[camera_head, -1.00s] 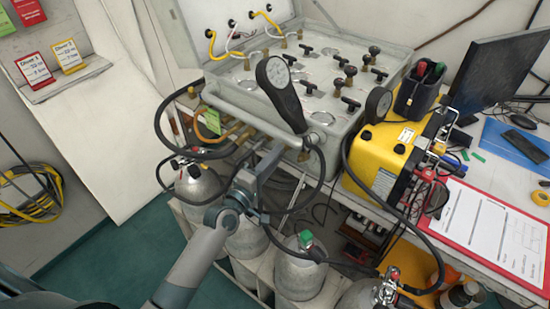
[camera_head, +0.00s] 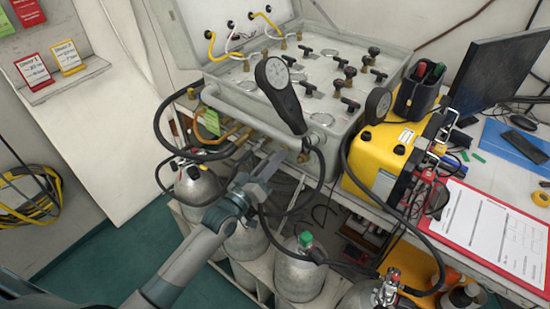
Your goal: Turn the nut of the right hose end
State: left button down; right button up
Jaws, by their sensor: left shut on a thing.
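The grey air panel case (camera_head: 330,85) stands open on the bench, with brass fittings (camera_head: 238,135) and black hoses along its front edge. My left gripper (camera_head: 266,168) is just below and in front of this edge, pointing up and right. It is shut on what appears to be the right hose end, but the jaws hide the nut, so I cannot tell how it sits against a fitting. A black hose (camera_head: 296,212) curves below the gripper. A brass fitting (camera_head: 305,155) is to the right of the jaws. My right gripper is not in view.
A large black gauge (camera_head: 274,78) stands up at the panel's front. Grey cylinders (camera_head: 300,270) stand below the bench edge. A yellow unit (camera_head: 383,155) and a red clipboard (camera_head: 490,232) are to the right. Hanging hoses crowd the space around my gripper.

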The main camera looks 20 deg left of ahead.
pick_arm(q)
jog(key=shift+s+f+m, duration=0.1)
jog(key=shift+f+m, duration=0.1)
jog(key=shift+m, duration=0.4)
jog(key=c, duration=1.5)
grip_release()
jog(key=shift+c, duration=0.2)
jog(key=shift+s+a+r, duration=0.1)
jog(key=shift+r, duration=0.05)
